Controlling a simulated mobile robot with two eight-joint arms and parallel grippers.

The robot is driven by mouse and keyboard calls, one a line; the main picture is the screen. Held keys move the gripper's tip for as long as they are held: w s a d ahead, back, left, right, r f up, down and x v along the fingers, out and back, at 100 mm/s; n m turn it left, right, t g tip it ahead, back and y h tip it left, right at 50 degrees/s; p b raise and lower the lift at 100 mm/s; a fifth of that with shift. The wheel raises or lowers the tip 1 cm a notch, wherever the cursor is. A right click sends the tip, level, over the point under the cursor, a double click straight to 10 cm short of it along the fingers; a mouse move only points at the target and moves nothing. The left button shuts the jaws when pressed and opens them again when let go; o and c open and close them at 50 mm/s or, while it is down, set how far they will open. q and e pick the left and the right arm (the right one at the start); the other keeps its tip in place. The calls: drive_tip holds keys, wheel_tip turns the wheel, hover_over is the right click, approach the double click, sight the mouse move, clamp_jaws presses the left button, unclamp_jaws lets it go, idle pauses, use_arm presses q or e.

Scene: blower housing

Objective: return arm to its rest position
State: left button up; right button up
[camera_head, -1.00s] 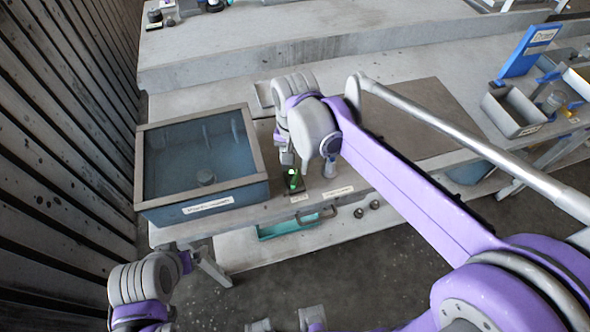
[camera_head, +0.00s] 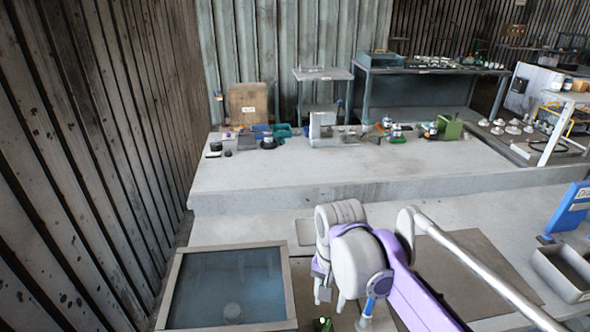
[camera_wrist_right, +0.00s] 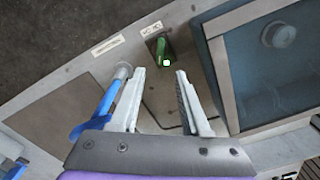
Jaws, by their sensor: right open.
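My right arm reaches in from the lower right in the head view, over the bench. Its gripper (camera_head: 328,292) points down beside the basin. In the right wrist view the two pale fingers of the gripper (camera_wrist_right: 160,76) are apart, with nothing held between them. A small green item (camera_wrist_right: 166,50) stands on the bench beyond the fingertips; its top just shows at the bottom edge of the head view (camera_head: 322,325). A blue-and-grey item (camera_wrist_right: 108,98) is beside the left finger in the wrist view. My left gripper is not in view.
A framed basin with a dark blue inside (camera_head: 225,285) lies left of my right gripper. A flat brown mat (camera_head: 470,270) lies to the right. A grey bin (camera_head: 562,270) and blue sign (camera_head: 570,212) stand farther right. A broad raised ledge (camera_head: 300,175) lies behind.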

drive_tip(key=s+d+f+n+t, duration=0.2)
drive_tip(key=s+d+f+n, duration=0.1)
drive_tip(key=s+f, duration=0.2)
drive_tip(key=s+d+f+n+t, duration=0.2)
drive_tip(key=s+f, duration=0.3)
drive_tip(key=s, duration=0.3)
drive_tip(key=shift+s+d+f+n+t, duration=0.15)
drive_tip(key=shift+s+d+n+t, duration=0.25)
drive_tip(key=shift+d+t, duration=0.35)
